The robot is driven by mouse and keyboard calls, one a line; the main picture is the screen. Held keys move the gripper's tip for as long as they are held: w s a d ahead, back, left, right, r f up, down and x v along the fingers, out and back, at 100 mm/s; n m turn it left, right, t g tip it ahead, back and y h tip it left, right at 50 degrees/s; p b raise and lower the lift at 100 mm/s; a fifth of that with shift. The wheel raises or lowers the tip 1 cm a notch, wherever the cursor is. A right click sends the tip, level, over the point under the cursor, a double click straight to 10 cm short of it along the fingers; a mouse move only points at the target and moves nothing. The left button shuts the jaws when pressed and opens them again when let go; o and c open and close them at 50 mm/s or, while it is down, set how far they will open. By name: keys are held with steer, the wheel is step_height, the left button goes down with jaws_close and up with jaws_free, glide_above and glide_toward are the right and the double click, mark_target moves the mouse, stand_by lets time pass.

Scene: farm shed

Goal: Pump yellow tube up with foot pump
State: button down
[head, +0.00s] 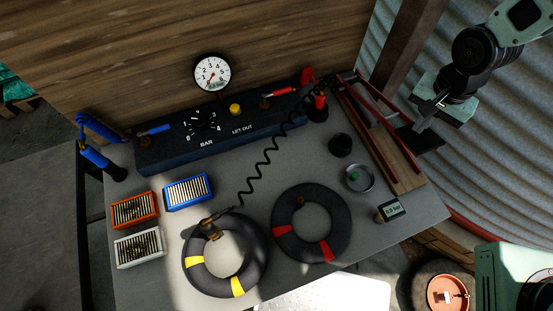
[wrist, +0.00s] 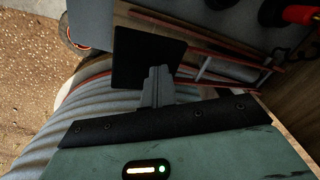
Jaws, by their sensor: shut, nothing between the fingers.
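The yellow tube, a black ring with yellow bands (head: 264,262), lies at the front of the bench. The foot pump has red bars (head: 378,125) on a wooden board (head: 399,180) at the bench's right end. Its black square pedal (head: 420,139) appears raised; it also shows in the wrist view (wrist: 141,58). My gripper (head: 438,104) is shut and empty, fingertips just over the pedal. In the wrist view its fingers (wrist: 158,82) overlap the pedal; contact cannot be told.
A red-banded black tube (head: 311,223) lies beside the yellow one. Also on the bench are a small display (head: 390,211), a metal dish (head: 359,178) and several filter-like boxes (head: 187,192). A corrugated wall (head: 470,150) rises at right.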

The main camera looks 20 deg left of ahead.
step_height(320, 180, up, 7)
steer(key=w+p, duration=0.1)
steer(key=p, duration=0.4)
steer(key=shift+a+r, duration=0.15)
steer(key=shift+a, duration=0.2)
steer(key=shift+a, duration=0.1)
